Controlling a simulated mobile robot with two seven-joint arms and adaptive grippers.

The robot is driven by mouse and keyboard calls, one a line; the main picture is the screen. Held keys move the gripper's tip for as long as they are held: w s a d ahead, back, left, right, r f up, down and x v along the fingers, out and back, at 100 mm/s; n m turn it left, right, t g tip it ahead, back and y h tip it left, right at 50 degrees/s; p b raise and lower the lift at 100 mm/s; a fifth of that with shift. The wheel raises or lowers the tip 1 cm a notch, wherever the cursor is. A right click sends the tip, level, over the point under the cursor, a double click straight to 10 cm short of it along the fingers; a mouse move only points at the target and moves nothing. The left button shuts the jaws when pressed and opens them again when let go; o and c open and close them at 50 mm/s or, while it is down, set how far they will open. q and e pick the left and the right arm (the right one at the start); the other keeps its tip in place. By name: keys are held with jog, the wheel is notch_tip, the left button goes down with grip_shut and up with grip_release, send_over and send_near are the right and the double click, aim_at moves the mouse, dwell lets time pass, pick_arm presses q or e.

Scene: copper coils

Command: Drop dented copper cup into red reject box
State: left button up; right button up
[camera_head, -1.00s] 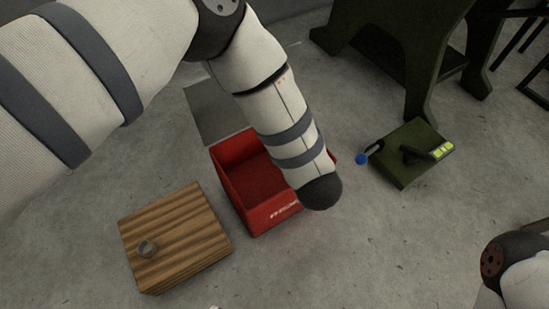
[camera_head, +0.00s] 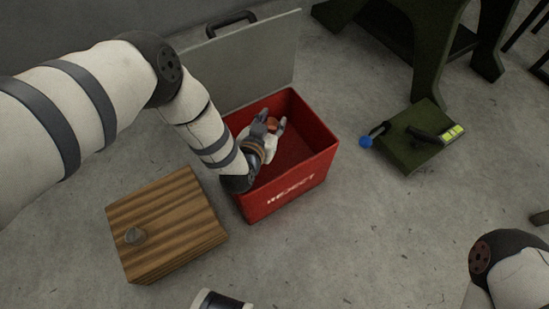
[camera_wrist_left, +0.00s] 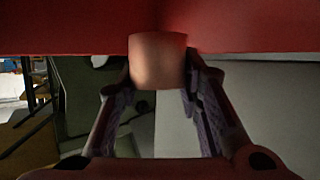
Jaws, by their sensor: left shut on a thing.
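The copper cup (camera_head: 272,124) is between the fingers of my left gripper (camera_head: 270,128), which is shut on it. In the left wrist view the cup (camera_wrist_left: 158,60) shows as a smooth copper cylinder between the two fingers (camera_wrist_left: 158,88); no dent can be made out. The red reject box (camera_head: 290,192) stands on the floor with its top open. My left gripper and the cup appear over its opening; how deep they are cannot be told. A red wall (camera_wrist_left: 240,28) fills the top of the left wrist view. My right gripper is not in view.
A grey panel with a handle (camera_head: 255,55) is behind the box. A green case (camera_head: 410,150) lies to the right. Bare floor lies between.

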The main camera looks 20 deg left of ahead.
pick_arm(q)
jog(key=o, duration=1.2)
jog(key=v, duration=1.2)
